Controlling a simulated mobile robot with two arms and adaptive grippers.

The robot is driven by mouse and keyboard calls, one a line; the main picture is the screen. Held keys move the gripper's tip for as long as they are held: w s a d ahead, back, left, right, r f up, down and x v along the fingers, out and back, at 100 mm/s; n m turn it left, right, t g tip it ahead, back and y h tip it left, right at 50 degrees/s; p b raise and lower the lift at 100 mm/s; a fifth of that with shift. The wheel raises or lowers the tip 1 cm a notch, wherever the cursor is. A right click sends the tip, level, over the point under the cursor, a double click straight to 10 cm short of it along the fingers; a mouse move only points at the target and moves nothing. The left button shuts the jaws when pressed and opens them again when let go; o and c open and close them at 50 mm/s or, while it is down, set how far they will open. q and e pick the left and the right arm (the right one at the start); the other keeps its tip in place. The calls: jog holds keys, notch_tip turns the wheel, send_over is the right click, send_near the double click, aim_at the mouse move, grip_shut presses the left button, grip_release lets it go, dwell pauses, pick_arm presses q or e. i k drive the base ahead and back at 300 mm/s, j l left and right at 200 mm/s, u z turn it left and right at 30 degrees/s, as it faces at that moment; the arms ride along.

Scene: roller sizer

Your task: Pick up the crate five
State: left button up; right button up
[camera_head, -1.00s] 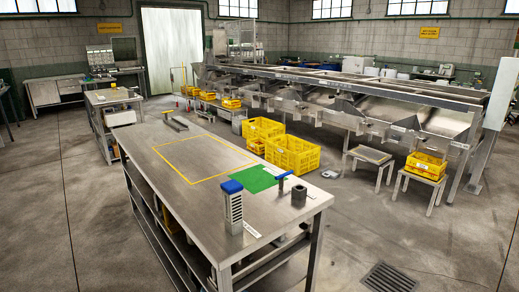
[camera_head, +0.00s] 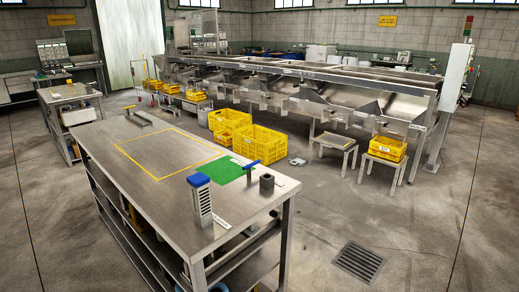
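Several yellow crates are in the head view, and I cannot read which one is crate five. One yellow crate (camera_head: 384,149) sits on a small metal stand (camera_head: 384,164) at the right, under the end of the sizer. Two larger yellow crates stand on the floor behind the workbench, a nearer one (camera_head: 260,142) and one to its left (camera_head: 229,120). Smaller yellow crates sit farther back along the sizer, one of them on the left (camera_head: 195,95). Neither of my grippers is in view.
A steel workbench (camera_head: 140,145) with a yellow outline, a green mat (camera_head: 229,170) and a blue-topped holder (camera_head: 201,198) fills the left foreground. The long roller sizer (camera_head: 330,95) runs behind. An empty stand (camera_head: 333,142) is beside the crate's stand. The floor at right is open around a drain grate (camera_head: 359,262).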

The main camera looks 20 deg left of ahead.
aim_at(226, 141)
jog(key=i+z, duration=0.1)
jog(key=i, duration=0.55)
jog(key=i+z, duration=0.25)
jog(key=i, duration=0.65)
jog(key=i+z, duration=0.25)
jog(key=i, duration=0.7)
jog(key=i+j+u, duration=0.1)
jog(key=i+u, duration=0.3)
jog(key=i, duration=0.2)
jog(key=i+l+u, duration=0.1)
jog(key=i+u, duration=0.35)
jog(key=i, duration=0.15)
jog(key=i+l+u, duration=0.4)
jog(key=i, duration=0.15)
jog(key=i+j+u, duration=0.4)
jog(key=i+u, duration=0.45)
jog(key=i+j+u, duration=0.1)
jog(key=i+u, duration=0.3)
jog(key=i+l+u, duration=0.15)
jog(key=i+u, duration=0.35)
jog(key=i, duration=1.75)
jog(key=i+z, duration=0.1)
jog(key=i, duration=0.8)
jog(key=i+j+z, duration=0.15)
jog(key=i, duration=2.6)
